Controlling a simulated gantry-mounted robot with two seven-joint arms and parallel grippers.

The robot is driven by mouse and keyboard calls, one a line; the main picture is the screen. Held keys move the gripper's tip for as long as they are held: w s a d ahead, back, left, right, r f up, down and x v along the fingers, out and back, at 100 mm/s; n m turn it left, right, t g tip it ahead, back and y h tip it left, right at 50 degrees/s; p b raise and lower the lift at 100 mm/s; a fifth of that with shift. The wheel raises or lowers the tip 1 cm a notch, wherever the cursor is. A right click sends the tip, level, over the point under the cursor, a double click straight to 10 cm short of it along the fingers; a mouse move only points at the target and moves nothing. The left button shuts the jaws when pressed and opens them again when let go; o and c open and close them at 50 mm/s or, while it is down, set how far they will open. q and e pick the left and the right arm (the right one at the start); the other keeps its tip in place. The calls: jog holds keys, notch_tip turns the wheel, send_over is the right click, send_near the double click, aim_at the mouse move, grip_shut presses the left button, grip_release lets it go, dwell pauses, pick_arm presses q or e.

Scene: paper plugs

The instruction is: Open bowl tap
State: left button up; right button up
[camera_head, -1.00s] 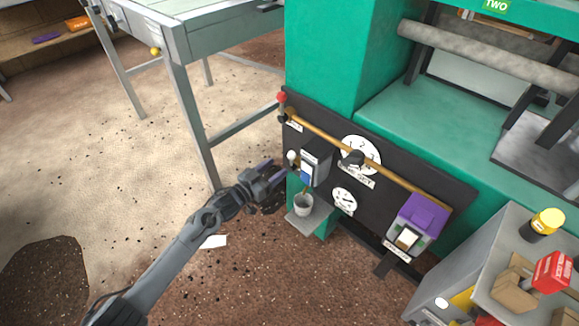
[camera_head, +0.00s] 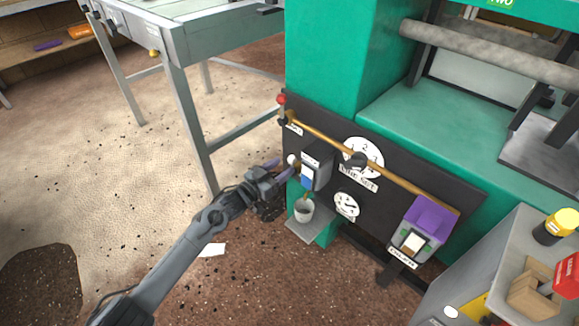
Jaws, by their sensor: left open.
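A white round knob (camera_head: 293,159) sits on the left side of a small grey box with a blue front (camera_head: 309,176), on the black panel of the green machine. It looks like the tap above the bowl, but I cannot read its label. A small grey bowl (camera_head: 303,211) stands below on a ledge, with a thin orange-brown spout or stream just above it. My left gripper (camera_head: 282,169) is open, with its purple-tipped fingers close to the knob's left and underside. I cannot tell whether they touch it. My right gripper is not in view.
A brass pipe (camera_head: 390,174) with a red knob (camera_head: 281,99) at its left end crosses the panel. Dials (camera_head: 346,205) and a purple-topped box (camera_head: 432,216) are to the right. A grey-green table (camera_head: 187,50) stands behind my arm. The floor at left is mostly clear.

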pick_arm(q)
jog(key=shift+x, duration=1.85)
jog(key=c, duration=0.7)
jog(key=shift+c, duration=0.2)
